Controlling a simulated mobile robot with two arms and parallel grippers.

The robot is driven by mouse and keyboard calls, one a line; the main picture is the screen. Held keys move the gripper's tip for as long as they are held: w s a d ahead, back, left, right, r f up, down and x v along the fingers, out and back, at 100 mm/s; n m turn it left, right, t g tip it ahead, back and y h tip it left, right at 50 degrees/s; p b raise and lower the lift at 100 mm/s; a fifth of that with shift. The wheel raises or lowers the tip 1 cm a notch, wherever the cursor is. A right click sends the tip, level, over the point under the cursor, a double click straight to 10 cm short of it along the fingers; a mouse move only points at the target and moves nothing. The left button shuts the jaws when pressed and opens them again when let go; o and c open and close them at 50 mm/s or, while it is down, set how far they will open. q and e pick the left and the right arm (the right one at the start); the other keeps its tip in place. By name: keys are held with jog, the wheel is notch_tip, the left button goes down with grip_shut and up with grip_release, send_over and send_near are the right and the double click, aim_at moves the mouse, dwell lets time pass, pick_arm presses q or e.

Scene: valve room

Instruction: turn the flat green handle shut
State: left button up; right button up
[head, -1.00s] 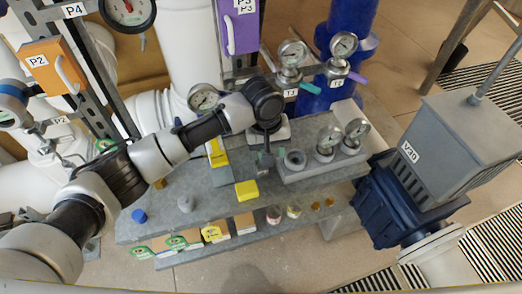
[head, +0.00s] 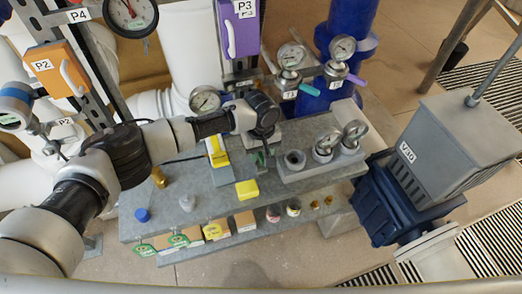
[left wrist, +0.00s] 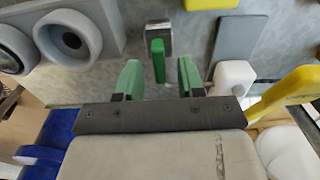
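My left gripper (head: 262,158) is open over the grey bench, pointing down, left of the grey block with round sockets. In the left wrist view its two green fingertips (left wrist: 160,78) stand apart. A narrow green bar (left wrist: 157,62) on a small metal piece shows beyond the fingers, between them in the picture; contact is not visible. The gripper largely hides this spot in the head view. My right gripper is not in view.
The socket block (head: 288,174) holds two gauges, close right of the gripper. A yellow block (head: 247,189) lies in front; a yellow-handled tool (head: 217,152) is at left. A purple handle (head: 357,79) is on the right-hand valve. A grey actuator box (head: 460,140) stands at right.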

pick_arm(q)
jog(key=shift+f, duration=0.4)
grip_shut()
